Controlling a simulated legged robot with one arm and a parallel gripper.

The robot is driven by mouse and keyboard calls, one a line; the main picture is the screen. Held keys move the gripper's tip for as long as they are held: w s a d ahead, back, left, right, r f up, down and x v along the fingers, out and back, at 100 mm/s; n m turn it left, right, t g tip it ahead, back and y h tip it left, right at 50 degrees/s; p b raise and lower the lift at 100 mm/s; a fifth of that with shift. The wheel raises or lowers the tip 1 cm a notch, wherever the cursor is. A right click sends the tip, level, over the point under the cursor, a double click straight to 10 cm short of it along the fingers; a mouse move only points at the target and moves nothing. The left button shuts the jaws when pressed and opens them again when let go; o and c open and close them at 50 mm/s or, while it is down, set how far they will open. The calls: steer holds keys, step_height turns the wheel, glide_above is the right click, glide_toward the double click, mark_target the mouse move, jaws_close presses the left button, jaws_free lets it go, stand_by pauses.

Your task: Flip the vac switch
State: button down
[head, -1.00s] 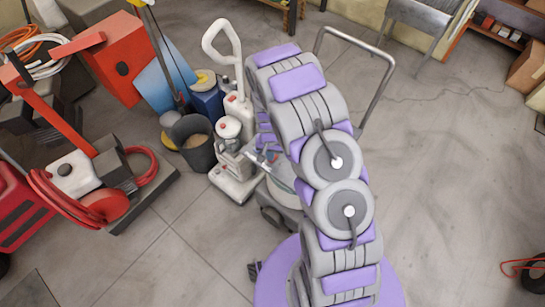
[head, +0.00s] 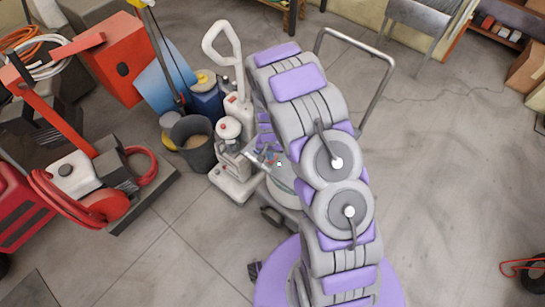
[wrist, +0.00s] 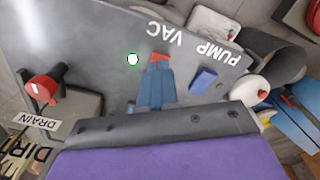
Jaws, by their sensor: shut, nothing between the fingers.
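In the wrist view the grey control panel (wrist: 100,35) shows upside down, with the words VAC and PUMP on it. The red vac switch (wrist: 159,57) lies below the VAC label, right at the tips of my gripper (wrist: 156,70). The blue-grey fingers are together and empty; whether they touch the switch I cannot tell. A round lamp (wrist: 133,59) with a green rim glows white beside the switch. A blue switch (wrist: 204,80) sits below the PUMP label. In the head view my arm hides most of the machine, and the lamp (head: 279,163) shows as a small bright spot.
A red knob (wrist: 42,88) stands by the DRAIN label. In the head view a grey bucket (head: 194,143) and a white upright machine (head: 232,180) stand close left of my arm. A metal handle (head: 375,95) rises at right; the floor (head: 460,170) beyond is clear.

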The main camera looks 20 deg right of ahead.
steer(key=shift+r+p, duration=0.9)
steer(key=shift+r, duration=1.9)
steer(key=s+r+n, duration=0.1)
steer(key=s+r, duration=0.5)
steer(key=r, duration=0.5)
steer(key=s+r+n, duration=0.1)
steer(key=s+r, duration=0.6)
steer(key=r, duration=0.4)
steer(key=s+r+n+g, duration=0.1)
steer(key=s+r, duration=0.4)
steer(key=s, duration=0.5)
steer(key=s+r+n, duration=0.1)
steer(key=s+r, duration=0.4)
steer(key=s, duration=0.6)
steer(key=shift+r+n+g, duration=0.2)
steer(key=shift+n+g, duration=0.2)
steer(key=shift+s, duration=0.1)
